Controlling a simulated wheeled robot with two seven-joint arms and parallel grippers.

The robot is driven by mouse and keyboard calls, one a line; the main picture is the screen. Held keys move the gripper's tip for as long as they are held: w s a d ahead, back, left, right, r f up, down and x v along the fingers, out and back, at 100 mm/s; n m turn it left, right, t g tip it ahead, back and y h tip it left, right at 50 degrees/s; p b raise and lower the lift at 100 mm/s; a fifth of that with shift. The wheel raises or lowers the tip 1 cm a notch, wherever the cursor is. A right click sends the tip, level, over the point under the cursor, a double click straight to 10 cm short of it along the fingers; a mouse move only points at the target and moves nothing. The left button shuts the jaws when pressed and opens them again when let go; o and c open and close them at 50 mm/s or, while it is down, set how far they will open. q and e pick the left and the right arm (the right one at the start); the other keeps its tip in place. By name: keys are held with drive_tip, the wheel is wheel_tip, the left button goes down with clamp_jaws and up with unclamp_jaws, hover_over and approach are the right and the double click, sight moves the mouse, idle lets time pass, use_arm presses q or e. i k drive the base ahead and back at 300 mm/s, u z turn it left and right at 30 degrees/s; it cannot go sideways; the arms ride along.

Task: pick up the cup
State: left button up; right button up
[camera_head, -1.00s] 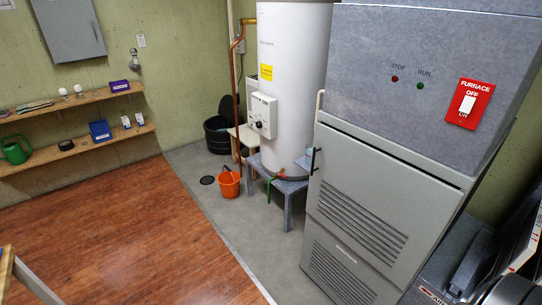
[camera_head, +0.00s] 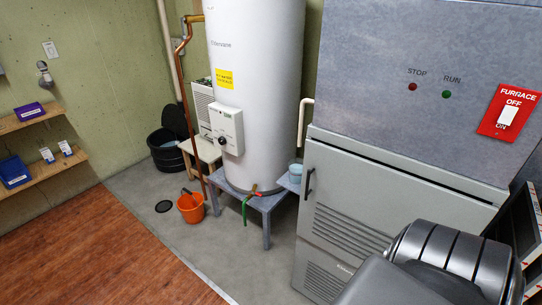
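A small light-blue cup-like vessel (camera_head: 296,172) stands on the right part of the blue-grey stand (camera_head: 266,205), beside the foot of the white water heater (camera_head: 256,85) and left of the grey furnace (camera_head: 396,180). It looks upright, and its details are too small to make out. Neither of my grippers is in view. Nothing touches the cup except the stand under it.
An orange bucket (camera_head: 191,207) and a black tub (camera_head: 167,151) stand on the concrete floor (camera_head: 215,255). Wall shelves (camera_head: 48,168) are at left. The wooden floor (camera_head: 95,255) is clear. A dark ribbed shape (camera_head: 450,255) blocks the lower right.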

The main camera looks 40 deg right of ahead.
sight(296, 165)
drive_tip(key=i, duration=3.15)
drive_tip(key=z, duration=2)
